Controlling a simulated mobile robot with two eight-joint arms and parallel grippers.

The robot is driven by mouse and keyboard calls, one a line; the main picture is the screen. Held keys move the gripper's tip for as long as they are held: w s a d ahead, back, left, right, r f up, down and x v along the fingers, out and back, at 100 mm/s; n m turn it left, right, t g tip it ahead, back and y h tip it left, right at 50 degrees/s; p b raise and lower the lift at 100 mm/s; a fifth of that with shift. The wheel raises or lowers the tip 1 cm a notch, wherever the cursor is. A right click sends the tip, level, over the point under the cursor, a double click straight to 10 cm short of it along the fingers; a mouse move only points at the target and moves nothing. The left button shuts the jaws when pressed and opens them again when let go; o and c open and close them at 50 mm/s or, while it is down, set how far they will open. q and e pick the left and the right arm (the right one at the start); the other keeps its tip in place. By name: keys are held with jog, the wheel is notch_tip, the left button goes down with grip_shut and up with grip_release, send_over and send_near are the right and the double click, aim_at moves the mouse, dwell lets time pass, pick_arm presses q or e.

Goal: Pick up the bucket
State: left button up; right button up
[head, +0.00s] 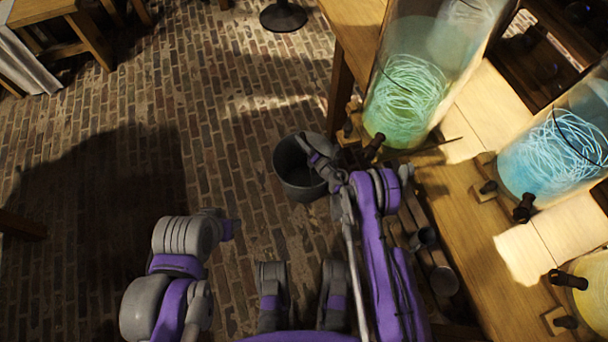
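A dark grey bucket (291,170) stands upright on the brick floor, left of the wooden table with the jars. My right gripper (318,158) is over the bucket's right part, seen from above, and hides some of its rim and inside. I cannot tell whether its fingers touch the bucket or whether they are open or shut. My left arm comes in at the lower left. The end of the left arm (228,228) points right, well short of the bucket, and its fingers cannot be made out.
A wooden table (452,205) at the right bears large glass jars with green (405,100), blue (555,150) and yellow (592,290) contents. Dark cylinders (440,277) are low by the table's near side. A round dark base (283,16) stands at the back. Brick floor left of the bucket is clear.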

grip_shut()
dwell(1.2)
